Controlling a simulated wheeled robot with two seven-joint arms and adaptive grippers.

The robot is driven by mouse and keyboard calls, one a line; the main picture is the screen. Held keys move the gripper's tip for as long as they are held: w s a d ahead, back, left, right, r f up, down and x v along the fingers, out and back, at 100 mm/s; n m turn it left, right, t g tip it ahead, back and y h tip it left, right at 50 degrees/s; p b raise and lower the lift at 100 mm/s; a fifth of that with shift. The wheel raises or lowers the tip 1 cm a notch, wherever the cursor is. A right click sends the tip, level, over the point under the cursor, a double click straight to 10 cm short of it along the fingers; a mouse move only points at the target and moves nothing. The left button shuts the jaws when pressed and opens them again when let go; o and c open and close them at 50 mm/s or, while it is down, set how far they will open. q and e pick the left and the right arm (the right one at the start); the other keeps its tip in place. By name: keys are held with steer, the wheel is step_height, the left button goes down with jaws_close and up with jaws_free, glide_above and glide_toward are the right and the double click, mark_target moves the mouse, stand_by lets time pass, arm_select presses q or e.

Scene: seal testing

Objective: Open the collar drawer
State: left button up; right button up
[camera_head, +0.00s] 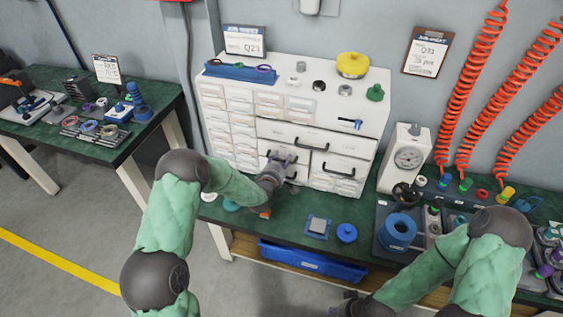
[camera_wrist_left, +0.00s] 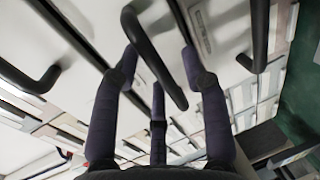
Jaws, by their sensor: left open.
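A white drawer cabinet (camera_head: 228,95) stands on the green bench. Its lower part has a wide drawer (camera_head: 335,141) with a black bar handle, and smaller drawers below, including a right one with a black handle (camera_head: 338,173). I cannot read which label marks the collar drawer. My left gripper (camera_head: 282,160) is at the lower left handled drawer and covers part of it. In the left wrist view, a black bar handle (camera_wrist_left: 155,60) lies between the open fingers (camera_wrist_left: 160,58); contact is unclear. My right gripper (camera_head: 350,306) is low at the bottom edge, its jaws unclear.
A dial gauge stand (camera_head: 407,158) stands right of the cabinet. A blue round part (camera_head: 346,233) and a small blue-edged plate (camera_head: 318,227) lie in front. A blue bin (camera_head: 312,262) sits below the bench. Orange coiled hoses (camera_head: 466,95) hang at right.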

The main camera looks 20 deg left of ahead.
arm_select(q)
steer(key=shift+w, duration=0.3)
jaws_close()
steer(key=shift+s, duration=0.1)
steer(key=f+v, duration=0.1)
steer(key=v, duration=0.7)
steer(key=f+v, duration=0.2)
steer(key=v, duration=0.7)
steer(key=shift+s+f+p, duration=0.35)
steer(key=shift+s+p, duration=0.05)
steer(key=shift+s, duration=0.2)
